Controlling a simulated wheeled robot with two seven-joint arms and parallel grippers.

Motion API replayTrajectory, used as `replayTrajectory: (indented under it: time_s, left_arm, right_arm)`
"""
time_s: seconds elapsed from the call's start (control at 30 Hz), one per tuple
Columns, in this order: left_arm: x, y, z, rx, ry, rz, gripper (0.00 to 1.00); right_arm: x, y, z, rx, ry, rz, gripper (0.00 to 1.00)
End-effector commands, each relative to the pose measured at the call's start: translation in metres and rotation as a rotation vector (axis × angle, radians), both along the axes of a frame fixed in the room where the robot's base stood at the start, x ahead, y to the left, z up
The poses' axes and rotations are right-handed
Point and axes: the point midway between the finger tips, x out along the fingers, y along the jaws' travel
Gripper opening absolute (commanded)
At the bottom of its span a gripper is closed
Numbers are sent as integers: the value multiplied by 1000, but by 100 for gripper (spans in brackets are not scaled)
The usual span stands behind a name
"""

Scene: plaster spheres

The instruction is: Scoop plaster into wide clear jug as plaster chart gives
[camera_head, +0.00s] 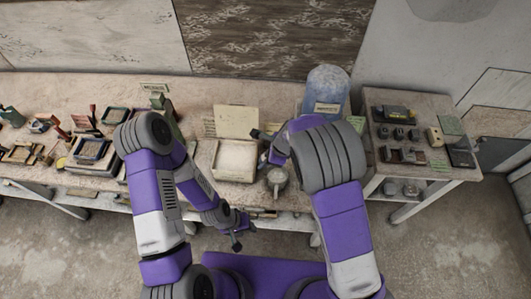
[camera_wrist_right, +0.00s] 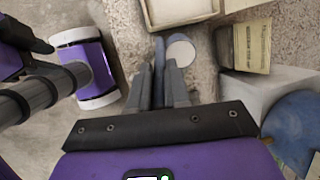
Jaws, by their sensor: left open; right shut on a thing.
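A clear jug (camera_head: 277,179) stands near the table's front edge, right of a shallow tray (camera_head: 217,172) of pale plaster. In the right wrist view I take the round pale disc (camera_wrist_right: 181,50) for its mouth. My right gripper (camera_wrist_right: 166,85) is shut on a narrow blue-grey thing (camera_wrist_right: 159,52), perhaps the scoop, beside that disc; whether it touches is unclear. My left gripper (camera_head: 237,240) is open and empty, in front of the table edge.
A large bluish labelled bin (camera_head: 327,88) stands at the back right. A side table (camera_head: 440,103) holds several small dark items. Several tools and trays (camera_head: 90,147) crowd the left of the table. The floor in front is clear.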

Motion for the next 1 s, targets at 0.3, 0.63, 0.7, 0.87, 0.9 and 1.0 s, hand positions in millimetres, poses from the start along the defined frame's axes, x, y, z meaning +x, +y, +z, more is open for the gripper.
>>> replayTrajectory:
  time_s: [0.3, 0.63, 0.7, 0.87, 0.9, 1.0]
  left_arm:
    - [1, 0, 7, 0, -3, -1, 43]
    - [0, 0, -25, -1, -1, -1, 43]
    - [1, 0, -31, -1, -1, -1, 43]
    - [1, 0, -45, 0, -2, 0, 43]
    - [1, 0, -49, 0, -2, 0, 43]
    - [1, 0, -58, 0, -2, 0, 43]
  right_arm:
    - [-5, -10, -14, 93, -53, -6, 0]
    - [-8, -15, -26, 150, -82, -5, 0]
    - [-8, -16, -27, 161, -91, -4, 0]
    - [-9, -19, -31, 185, -107, -3, 0]
    - [-10, -19, -32, 189, -109, -1, 0]
    - [-10, -20, -34, 203, -117, -2, 0]
